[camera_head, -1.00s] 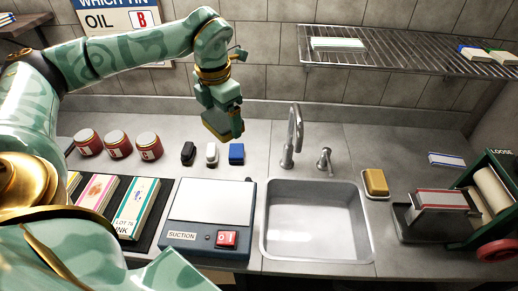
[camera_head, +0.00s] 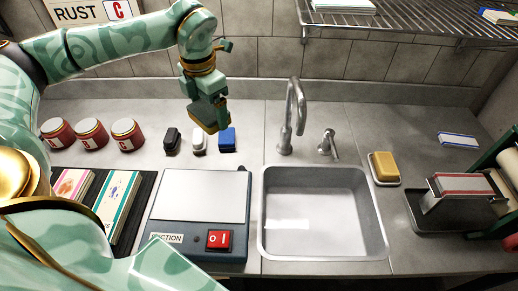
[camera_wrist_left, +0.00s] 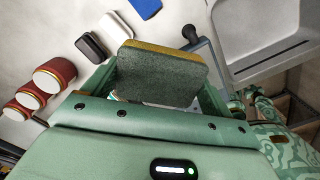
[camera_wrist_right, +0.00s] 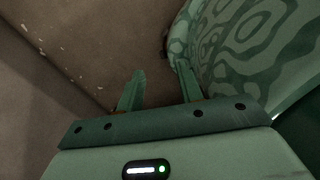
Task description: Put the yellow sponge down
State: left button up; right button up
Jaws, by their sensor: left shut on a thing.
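My left gripper (camera_head: 207,103) is above the back of the counter, near the small black, white and blue blocks. It is shut on the yellow sponge, whose grey-green scouring face fills the space between the fingers in the left wrist view (camera_wrist_left: 162,76). A thin yellow edge shows along its top. In the head view the sponge (camera_head: 212,120) is partly covered by the gripper and hangs above the counter surface. My right gripper (camera_wrist_right: 158,90) shows only in its own wrist view, with its two fingers apart and nothing between them.
The sink (camera_head: 320,215) is at centre, with a faucet (camera_head: 292,120) behind it. A yellow block (camera_head: 384,166) lies on a small white dish right of the sink. A suction box (camera_head: 203,205) stands left. Red jars (camera_head: 90,133) are at far left. Bare counter lies around the faucet.

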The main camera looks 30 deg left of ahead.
pick_arm(q)
jog(key=f, duration=0.1)
jog(key=f+b, duration=0.1)
jog(key=f, duration=0.1)
jog(key=f+b, duration=0.1)
jog(key=shift+w+d+f, duration=0.15)
jog(key=shift+w+d, duration=0.05)
jog(key=shift+w, duration=0.15)
jog(key=w+d+f+b, duration=0.3)
jog(key=w+f, duration=0.1)
jog(key=w, duration=0.4)
jog(key=b, duration=0.3)
send_over(258, 143)
jog(key=f, duration=0.5)
jog(key=shift+s, duration=0.25)
jog(key=f, duration=0.2)
jog(key=f+b, duration=0.1)
jog(key=shift+w+f+b, duration=0.2)
jog(key=shift+f+b, duration=0.1)
jog(key=shift+f, duration=0.1)
jog(key=shift+r, duration=0.15)
jog(key=shift+f, duration=0.5)
jog(key=o, duration=0.7)
pick_arm(e)
jog(key=s+f, duration=0.3)
jog(key=f, duration=0.6)
jog(key=shift+a+f+g, duration=0.35)
jog(key=shift+f+g, duration=0.05)
